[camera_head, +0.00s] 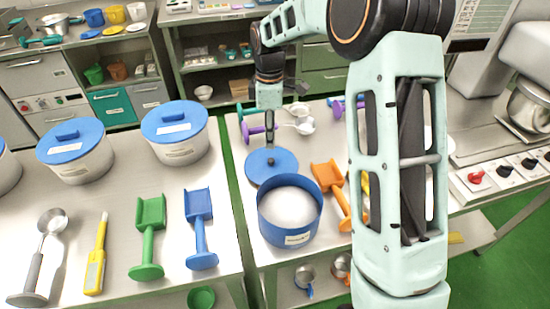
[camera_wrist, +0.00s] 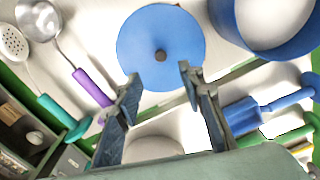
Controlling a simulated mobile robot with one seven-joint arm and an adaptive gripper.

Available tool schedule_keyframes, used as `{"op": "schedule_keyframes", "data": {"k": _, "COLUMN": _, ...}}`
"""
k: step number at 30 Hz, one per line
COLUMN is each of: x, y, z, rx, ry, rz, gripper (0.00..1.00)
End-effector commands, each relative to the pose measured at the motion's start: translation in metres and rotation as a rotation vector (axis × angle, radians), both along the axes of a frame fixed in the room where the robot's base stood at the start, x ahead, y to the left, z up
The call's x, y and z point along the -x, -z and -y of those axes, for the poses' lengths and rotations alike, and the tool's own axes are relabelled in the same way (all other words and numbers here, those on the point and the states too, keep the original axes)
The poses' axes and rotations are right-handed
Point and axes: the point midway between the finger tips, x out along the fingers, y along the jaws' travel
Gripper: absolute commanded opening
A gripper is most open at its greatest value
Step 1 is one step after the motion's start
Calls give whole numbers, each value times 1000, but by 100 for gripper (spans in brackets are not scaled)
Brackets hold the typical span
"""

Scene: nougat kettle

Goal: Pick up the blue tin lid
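The blue tin lid (camera_head: 271,166) is a flat round disc lying on the table, just behind the open blue tin (camera_head: 290,212) of white powder. In the wrist view the lid (camera_wrist: 150,40) lies beyond my fingertips, with a small dark knob (camera_wrist: 161,55) at its middle. My gripper (camera_head: 270,143) points down over the lid. In the wrist view its two fingers (camera_wrist: 159,75) are spread and empty, with the knob roughly in line with the gap. I cannot tell the exact height above the lid. The tin's near wall shows at the wrist view's upper right (camera_wrist: 228,22).
An orange scoop (camera_head: 328,175) is right of the tin. Lidded white tins (camera_head: 175,152) and scoops occupy the left table. My arm hides part of the right table.

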Motion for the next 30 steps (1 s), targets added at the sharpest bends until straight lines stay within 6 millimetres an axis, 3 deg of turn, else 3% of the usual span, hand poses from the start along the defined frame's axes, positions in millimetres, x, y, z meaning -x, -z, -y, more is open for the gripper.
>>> {"op": "schedule_keyframes", "data": {"k": 6, "x": 0, "y": 34, "z": 2, "rx": 4, "ry": 0, "rz": -1, "gripper": 36}}
{"op": "schedule_keyframes", "data": {"k": 13, "x": 1, "y": 52, "z": 2, "rx": 5, "ry": 0, "rz": -2, "gripper": 36}}
{"op": "schedule_keyframes", "data": {"k": 21, "x": 2, "y": 89, "z": 2, "rx": 5, "ry": -1, "rz": 0, "gripper": 36}}
{"op": "schedule_keyframes", "data": {"k": 30, "x": 1, "y": 94, "z": 2, "rx": 4, "ry": -1, "rz": 2, "gripper": 35}}
